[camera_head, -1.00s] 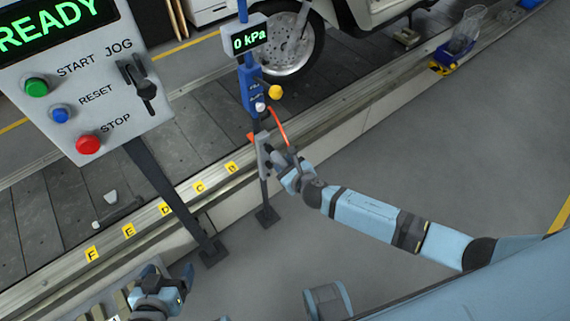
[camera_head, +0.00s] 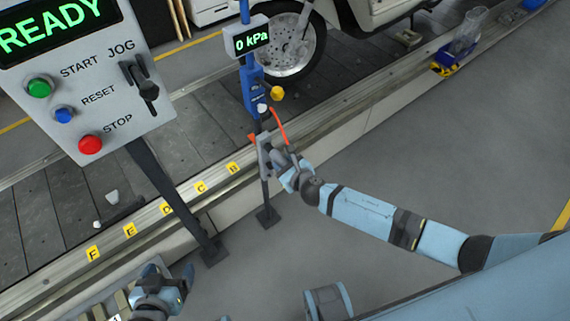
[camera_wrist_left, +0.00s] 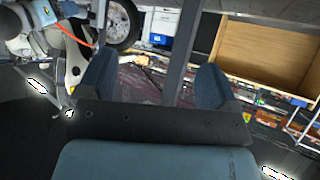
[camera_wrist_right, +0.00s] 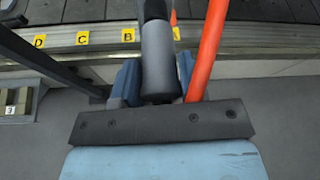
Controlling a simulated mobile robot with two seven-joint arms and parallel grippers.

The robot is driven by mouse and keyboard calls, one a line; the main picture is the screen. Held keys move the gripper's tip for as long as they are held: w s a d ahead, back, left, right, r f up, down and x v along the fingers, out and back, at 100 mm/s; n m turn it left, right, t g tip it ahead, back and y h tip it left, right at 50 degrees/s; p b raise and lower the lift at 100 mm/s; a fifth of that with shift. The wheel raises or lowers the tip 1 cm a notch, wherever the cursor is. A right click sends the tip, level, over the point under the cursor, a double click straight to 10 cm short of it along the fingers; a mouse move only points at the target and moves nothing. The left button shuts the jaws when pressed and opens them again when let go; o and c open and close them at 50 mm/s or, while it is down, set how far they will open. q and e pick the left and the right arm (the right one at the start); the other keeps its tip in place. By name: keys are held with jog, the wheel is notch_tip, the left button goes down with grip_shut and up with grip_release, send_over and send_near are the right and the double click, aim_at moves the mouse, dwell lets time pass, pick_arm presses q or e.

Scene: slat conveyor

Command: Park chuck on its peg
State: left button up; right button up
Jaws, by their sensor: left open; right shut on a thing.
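The chuck (camera_wrist_right: 158,60) is a dark grey cylinder in the right wrist view, with an orange hose (camera_wrist_right: 208,50) beside it. My right gripper (camera_wrist_right: 155,82) is shut around its near end. In the head view my right gripper (camera_head: 276,163) is at the blue post unit (camera_head: 255,88), just below its knobs, and the orange hose (camera_head: 281,128) hangs down to it. A small orange-red part (camera_head: 252,137) shows there; I cannot tell if it is the peg, nor whether the chuck touches it. My left gripper (camera_head: 168,278) is low at left, open and empty; it also shows in the left wrist view (camera_wrist_left: 155,82).
A control panel (camera_head: 85,80) on a dark post (camera_head: 170,190) stands left of the blue unit. Behind lie the conveyor slats (camera_head: 60,200) and a vehicle wheel (camera_head: 287,42). The conveyor rail (camera_head: 350,105) runs diagonally. The floor (camera_head: 420,155) at right is clear.

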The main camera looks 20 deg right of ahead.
jog(key=o, duration=1.2)
jog(key=shift+w, duration=0.1)
jog(key=shift+c, duration=0.2)
pick_arm(q)
jog(key=shift+s+a+p, duration=0.1)
jog(key=shift+p, duration=1)
pick_arm(e)
jog(key=v, duration=1.4)
pick_arm(q)
jog(key=shift+a, duration=0.2)
pick_arm(e)
jog(key=shift+w+a, duration=0.1)
